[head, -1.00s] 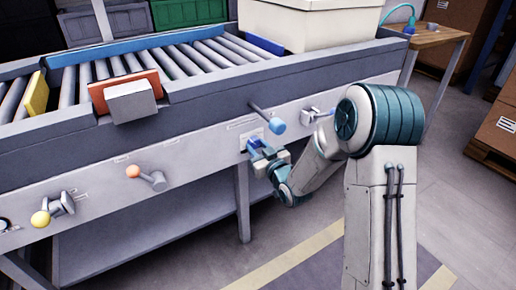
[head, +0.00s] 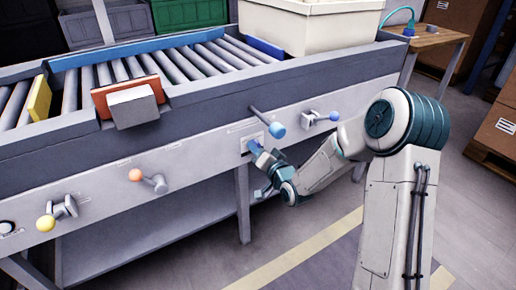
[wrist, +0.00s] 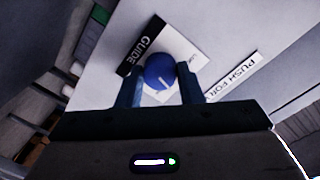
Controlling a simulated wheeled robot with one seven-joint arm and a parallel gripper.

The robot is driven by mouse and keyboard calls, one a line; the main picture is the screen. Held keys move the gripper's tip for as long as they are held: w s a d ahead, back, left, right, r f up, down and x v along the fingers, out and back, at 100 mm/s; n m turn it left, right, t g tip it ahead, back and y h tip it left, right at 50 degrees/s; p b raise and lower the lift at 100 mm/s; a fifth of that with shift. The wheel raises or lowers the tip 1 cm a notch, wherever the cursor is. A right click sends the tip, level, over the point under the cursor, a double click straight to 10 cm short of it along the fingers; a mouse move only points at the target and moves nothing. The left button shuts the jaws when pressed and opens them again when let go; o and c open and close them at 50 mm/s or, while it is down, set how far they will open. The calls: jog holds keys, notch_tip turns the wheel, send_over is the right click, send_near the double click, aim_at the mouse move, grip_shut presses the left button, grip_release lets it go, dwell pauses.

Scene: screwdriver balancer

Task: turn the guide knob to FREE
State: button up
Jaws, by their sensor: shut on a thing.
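The guide knob (wrist: 159,72) is a round blue knob with a short white mark on its face. It sits on a pale plate (wrist: 182,50) beside a black GUIDE label (wrist: 142,48). My gripper (wrist: 160,82) has its two blue fingers on either side of the knob and is shut on it. In the head view my gripper (head: 258,150) is at the front panel of the conveyor, and its fingers mostly hide the knob. Which word the white mark points at is too small to read.
A blue-tipped lever (head: 277,130) sticks out just above my gripper, and another blue-ended handle (head: 333,117) is to the right. An orange knob (head: 136,175) and a yellow knob (head: 45,223) are to the left.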

jog(key=m+p, duration=0.3)
jog(key=m, duration=0.2)
jog(key=shift+r+m+y, duration=0.1)
jog(key=shift+m+y, duration=0.2)
jog(key=shift+m, duration=0.1)
dwell(0.4)
jog(key=o, duration=1)
jog(key=p+v, duration=0.3)
jog(key=v, duration=1)
jog(key=shift+s+d+r, duration=0.2)
jog(key=shift+s+d, duration=0.1)
